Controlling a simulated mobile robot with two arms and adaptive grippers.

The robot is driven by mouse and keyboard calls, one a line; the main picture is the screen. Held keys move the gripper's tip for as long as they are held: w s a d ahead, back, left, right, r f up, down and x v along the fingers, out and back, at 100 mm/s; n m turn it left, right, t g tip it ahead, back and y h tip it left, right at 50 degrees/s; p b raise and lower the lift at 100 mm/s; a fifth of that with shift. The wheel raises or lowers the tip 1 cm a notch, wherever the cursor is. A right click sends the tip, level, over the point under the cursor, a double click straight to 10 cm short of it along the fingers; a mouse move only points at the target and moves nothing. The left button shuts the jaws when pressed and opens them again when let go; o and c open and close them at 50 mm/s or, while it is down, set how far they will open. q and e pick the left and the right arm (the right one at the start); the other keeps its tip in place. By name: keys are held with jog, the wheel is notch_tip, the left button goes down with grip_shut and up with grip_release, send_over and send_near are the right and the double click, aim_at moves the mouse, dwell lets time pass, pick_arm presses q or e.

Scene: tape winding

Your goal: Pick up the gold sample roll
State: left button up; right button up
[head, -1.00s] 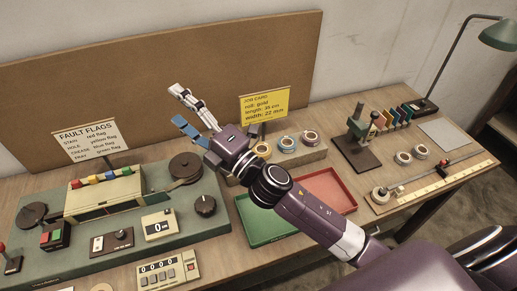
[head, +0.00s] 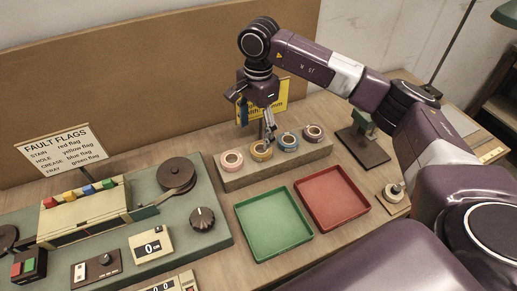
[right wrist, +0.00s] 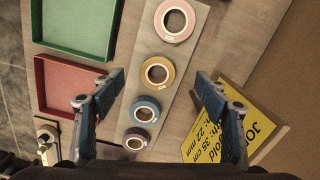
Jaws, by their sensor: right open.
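The gold sample roll (head: 262,158) stands on a wooden rack (head: 240,182) in a row of rolls, between a pink roll (head: 232,167) and a blue roll (head: 288,148). My right gripper (head: 256,126) points down above the rack, close over the gold roll. In the right wrist view the gold roll (right wrist: 170,75) lies between the two spread, empty fingers (right wrist: 159,78), with the blue roll (right wrist: 143,121) just below it in the picture. The gripper is apart from the roll. My left gripper is not in view.
A dark roll (head: 314,138) ends the row. A yellow job card (head: 281,100) stands close behind the gripper. Green (head: 272,225) and red (head: 330,198) trays lie in front of the rack. A winding machine (head: 150,215) with fault flags fills the left.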

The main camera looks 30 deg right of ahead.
aim_at(261, 145)
jog(key=f+p, duration=0.1)
jog(key=f, duration=0.1)
jog(key=d+f+p, duration=0.1)
jog(key=f, duration=0.1)
jog(key=f+p, duration=0.1)
jog(key=f, duration=0.1)
jog(key=shift+d+f, duration=0.15)
jog(key=shift+d, duration=0.25)
jog(key=shift+f, duration=0.55)
jog(key=c, duration=1.2)
jog(key=shift+o, duration=0.2)
jog(key=shift+r, duration=0.1)
